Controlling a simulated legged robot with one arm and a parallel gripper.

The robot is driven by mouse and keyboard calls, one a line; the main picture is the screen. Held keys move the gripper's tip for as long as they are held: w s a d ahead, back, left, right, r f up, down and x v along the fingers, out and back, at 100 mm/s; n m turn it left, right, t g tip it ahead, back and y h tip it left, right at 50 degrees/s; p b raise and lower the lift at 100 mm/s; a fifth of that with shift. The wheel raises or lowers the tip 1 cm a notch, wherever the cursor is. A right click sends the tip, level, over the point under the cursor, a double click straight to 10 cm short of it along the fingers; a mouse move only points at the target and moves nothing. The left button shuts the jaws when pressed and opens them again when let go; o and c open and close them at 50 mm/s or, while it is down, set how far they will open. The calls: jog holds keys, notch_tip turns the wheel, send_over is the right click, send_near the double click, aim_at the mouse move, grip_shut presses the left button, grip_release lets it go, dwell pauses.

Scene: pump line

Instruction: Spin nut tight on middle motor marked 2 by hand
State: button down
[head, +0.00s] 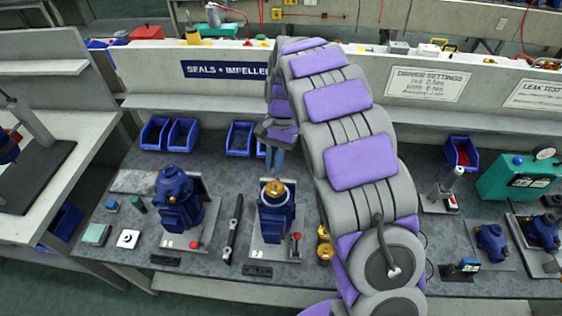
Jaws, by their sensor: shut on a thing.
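The middle motor (275,218), blue with a brass part (274,187) on top, stands upright on a grey plate marked 2 (257,253). My gripper (274,168) points down from above, just over the top of this motor. Its fingers are shut on the nut, which is too small and too covered by the fingers to make out. A pale ring shows around the brass part. I cannot tell how far down the nut sits.
Another blue motor (177,200) stands at left on plate 1. A dark bar tool (232,228) lies between the plates. Brass parts (324,243) stand to the right, close to my arm, which hides the bench behind it. Blue bins (183,135) line the back.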

aim_at(273, 187)
jog(key=shift+a+f, duration=0.45)
jog(key=shift+a, duration=0.05)
jog(key=d+f+b, duration=0.2)
jog(key=shift+d+f, duration=0.35)
jog(key=shift+f+b, duration=0.3)
jog(key=shift+f, duration=0.05)
jog(key=shift+a+f, duration=1.05)
jog(key=shift+a, duration=0.15)
jog(key=shift+d, duration=1)
jog(key=shift+s+a+p, duration=0.1)
jog(key=shift+a+p, duration=0.35)
jog(key=shift+a, duration=0.15)
jog(key=shift+a, duration=0.1)
